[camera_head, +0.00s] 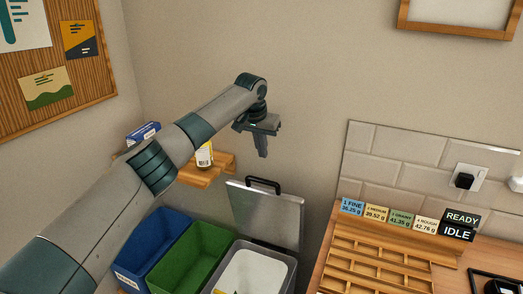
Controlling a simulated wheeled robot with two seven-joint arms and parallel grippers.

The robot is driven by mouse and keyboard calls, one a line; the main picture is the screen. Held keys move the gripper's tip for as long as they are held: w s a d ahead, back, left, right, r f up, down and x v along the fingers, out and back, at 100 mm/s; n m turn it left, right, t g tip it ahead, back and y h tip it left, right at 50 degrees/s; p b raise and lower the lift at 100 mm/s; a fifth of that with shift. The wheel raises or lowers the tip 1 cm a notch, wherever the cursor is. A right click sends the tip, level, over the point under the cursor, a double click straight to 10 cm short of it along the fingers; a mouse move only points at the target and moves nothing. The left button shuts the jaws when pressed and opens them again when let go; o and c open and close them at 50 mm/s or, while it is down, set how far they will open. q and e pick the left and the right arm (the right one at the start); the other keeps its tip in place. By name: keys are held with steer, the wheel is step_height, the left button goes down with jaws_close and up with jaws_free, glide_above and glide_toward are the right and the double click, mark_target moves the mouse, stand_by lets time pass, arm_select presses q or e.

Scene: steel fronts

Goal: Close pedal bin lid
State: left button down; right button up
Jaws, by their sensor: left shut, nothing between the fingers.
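The pedal bin (281,260) stands at the bottom middle of the head view, with a pale inner bucket. Its grey lid (268,215) is up, standing tilted back at the rear of the bin, with a dark handle (264,182) at its top edge. My left gripper (263,153) is shut and empty, pointing down in the air above the lid's handle, apart from it in the picture. My right gripper is not in view.
A blue bin (158,243) and a green bin (195,254) stand left of the pedal bin. A small wooden shelf (218,171) with a bottle (204,155) is on the wall behind my left arm. A counter with a wooden rack (380,255) stands at right.

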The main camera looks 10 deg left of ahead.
arm_select(q)
steer(key=p, duration=0.2)
glide_above(260, 187)
steer(key=w, duration=0.4)
step_height(260, 187, down, 8)
steer(key=shift+s+d+r+p, duration=0.1)
steer(key=shift+s+p, duration=0.55)
steer(key=shift+s, duration=0.05)
steer(key=shift+s+d+r+p, duration=0.1)
steer(key=shift+s+p, duration=0.55)
steer(key=shift+s, duration=0.05)
steer(key=shift+s+a+p, duration=0.1)
steer(key=shift+s+p, duration=0.2)
steer(key=shift+s, duration=0.35)
steer(key=shift+f, duration=0.1)
